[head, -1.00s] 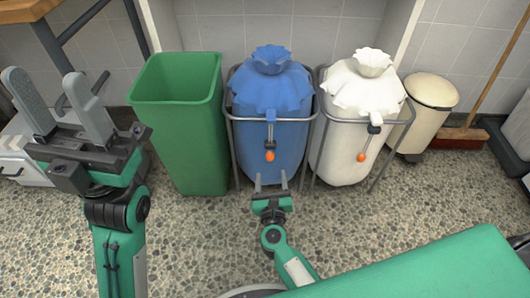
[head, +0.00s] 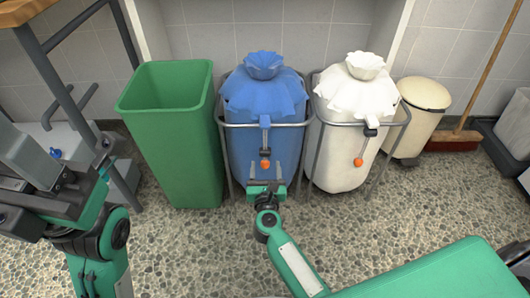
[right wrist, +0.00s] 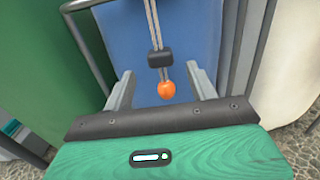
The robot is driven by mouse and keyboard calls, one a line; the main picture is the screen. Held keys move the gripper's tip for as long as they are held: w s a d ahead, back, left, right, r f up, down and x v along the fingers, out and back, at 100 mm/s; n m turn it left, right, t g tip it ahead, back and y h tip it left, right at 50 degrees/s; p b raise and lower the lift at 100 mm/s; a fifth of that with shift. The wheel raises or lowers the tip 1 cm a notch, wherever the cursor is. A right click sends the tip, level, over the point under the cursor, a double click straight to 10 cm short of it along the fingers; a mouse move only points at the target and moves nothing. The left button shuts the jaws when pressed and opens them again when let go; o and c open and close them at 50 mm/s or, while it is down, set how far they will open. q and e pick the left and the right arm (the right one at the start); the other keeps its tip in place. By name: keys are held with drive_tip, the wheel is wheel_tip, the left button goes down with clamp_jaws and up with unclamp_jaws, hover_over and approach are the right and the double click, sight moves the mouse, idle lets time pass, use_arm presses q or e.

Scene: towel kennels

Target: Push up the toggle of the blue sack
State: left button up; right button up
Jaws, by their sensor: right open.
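The blue sack (head: 266,95) hangs in a grey wire stand. A cord runs down its front through a dark toggle (head: 265,152), with an orange ball (head: 265,164) at the end. The right wrist view shows the toggle (right wrist: 160,57) close above the orange ball (right wrist: 166,90). My right gripper (head: 265,172) is open, with its fingers pointing at the sack. Its fingers (right wrist: 160,72) stand apart on either side of the cord end, holding nothing. My left gripper (head: 40,170) is partly cut off at the left edge; its fingertips cannot be made out.
A green bin (head: 180,135) stands left of the blue sack. A white sack (head: 350,100) with its own cord and orange ball stands close on the right. A cream pedal bin (head: 418,115) and a broom (head: 485,80) are farther right. The pebbled floor in front is clear.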

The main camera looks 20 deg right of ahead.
sight(265, 154)
drive_tip(key=shift+b+x, duration=0.8)
drive_tip(key=shift+x, duration=2.9)
clamp_jaws()
